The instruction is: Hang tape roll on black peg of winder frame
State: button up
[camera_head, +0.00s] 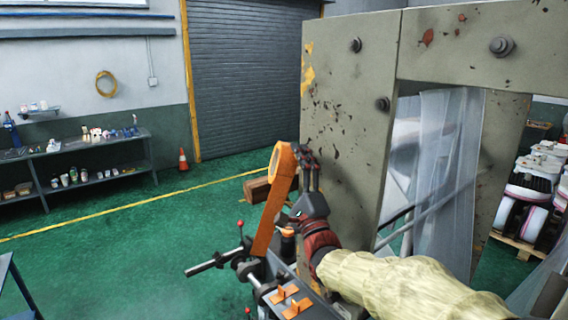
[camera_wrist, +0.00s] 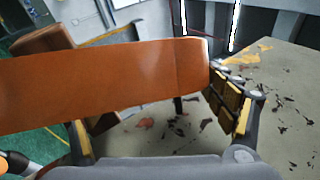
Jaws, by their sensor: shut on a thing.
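The orange tape roll (camera_head: 283,160) is at the end of my gripper (camera_head: 308,155) in the head view, with a long orange strip (camera_head: 266,228) below it. My gripper is shut on the roll and holds it in the air, left of the winder frame. In the wrist view an orange band (camera_wrist: 110,82) of the tape crosses between the fingers and hides much behind it. The grey-green winder frame (camera_head: 345,150) has dark round pegs or bolts: one upper left (camera_head: 355,45), one lower (camera_head: 383,103), and one right (camera_head: 500,46). The roll is apart from all of them.
A dark bar with round collars (camera_head: 215,261) and a red-knobbed lever stands below the strip. Orange clamps (camera_head: 291,300) sit on the machine near my arm. Translucent film (camera_head: 440,170) hangs in the frame opening. Open green floor (camera_head: 130,240) lies to the left.

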jog(key=shift+w+d+f+b, duration=0.45)
jog(key=shift+d+b, duration=0.15)
jog(key=shift+d, duration=0.1)
jog(key=shift+w+d+f+b, duration=0.1)
jog(key=shift+d+f+b, duration=0.15)
jog(key=shift+b, duration=0.25)
jog(key=shift+f, duration=0.15)
jog(key=o, duration=2)
jog(key=shift+w+a, duration=0.15)
jog(key=shift+a, duration=0.05)
jog(key=shift+c, duration=0.2)
jog(key=shift+d+r, duration=0.1)
jog(key=shift+r, duration=0.2)
